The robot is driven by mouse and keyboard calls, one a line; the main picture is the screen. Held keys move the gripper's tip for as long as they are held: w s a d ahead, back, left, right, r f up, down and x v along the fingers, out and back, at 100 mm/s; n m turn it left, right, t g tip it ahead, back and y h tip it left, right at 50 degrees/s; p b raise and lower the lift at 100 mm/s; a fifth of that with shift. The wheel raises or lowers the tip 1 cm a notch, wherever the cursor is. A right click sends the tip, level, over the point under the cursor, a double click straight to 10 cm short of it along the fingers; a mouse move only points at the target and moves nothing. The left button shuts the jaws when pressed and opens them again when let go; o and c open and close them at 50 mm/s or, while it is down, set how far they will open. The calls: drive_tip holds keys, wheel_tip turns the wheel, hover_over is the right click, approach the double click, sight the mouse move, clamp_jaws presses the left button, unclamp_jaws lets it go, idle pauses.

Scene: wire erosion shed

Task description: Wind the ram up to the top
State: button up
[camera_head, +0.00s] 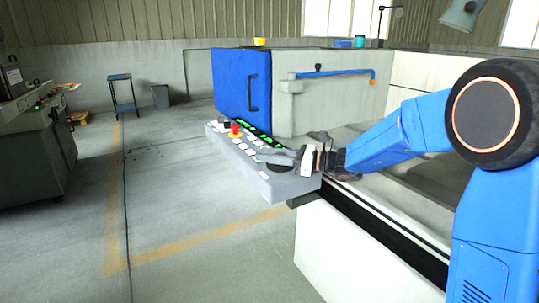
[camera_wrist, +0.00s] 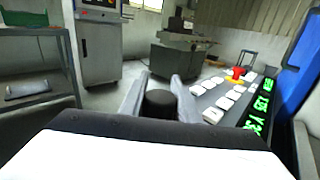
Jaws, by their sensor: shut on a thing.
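A grey control panel (camera_head: 292,187) reaches out from the machine in the head view. It carries white keys, green readouts and a red button (camera_head: 235,129). A dark round knob (camera_wrist: 160,102) is at the panel's near end. My gripper (camera_head: 285,158) is at that end of the panel. In the wrist view its two fingers stand on either side of the knob, shut on it. The fingers partly cover the knob in the head view. I cannot make out the ram in either view.
The machine has a blue door (camera_head: 243,85) and a pale tank (camera_head: 330,100) with an orange-and-blue bar. Another machine (camera_head: 40,140) stands at the far left. A small blue stand (camera_head: 121,92) and a grey bin (camera_head: 160,96) are at the back. The floor left of the panel is largely clear.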

sight(270, 165)
drive_tip(key=n+g, duration=0.1)
drive_tip(key=g, duration=0.2)
drive_tip(key=s+n+g, duration=0.1)
drive_tip(key=n+g, duration=0.3)
drive_tip(key=g, duration=0.1)
drive_tip(key=shift+s+g, duration=0.3)
drive_tip(key=shift+s, duration=0.1)
drive_tip(key=shift+s+d+n+g+h, duration=0.1)
drive_tip(key=shift+s+n+g+h, duration=0.1)
drive_tip(key=shift+n+g+h, duration=0.5)
drive_tip(key=shift+s+d+n+g+h, duration=0.15)
drive_tip(key=shift+s+n+g+h, duration=0.15)
drive_tip(key=shift+n+g, duration=0.65)
drive_tip(key=shift+s+d+n+g+h, duration=0.15)
drive_tip(key=shift+n+g+h, duration=0.45)
drive_tip(key=shift+g, duration=0.55)
drive_tip(key=o, duration=1)
drive_tip(key=shift+o, duration=0.2)
drive_tip(key=shift+r, duration=0.1)
wheel_tip(270, 165, up, 10)
drive_tip(key=shift+a, duration=0.15)
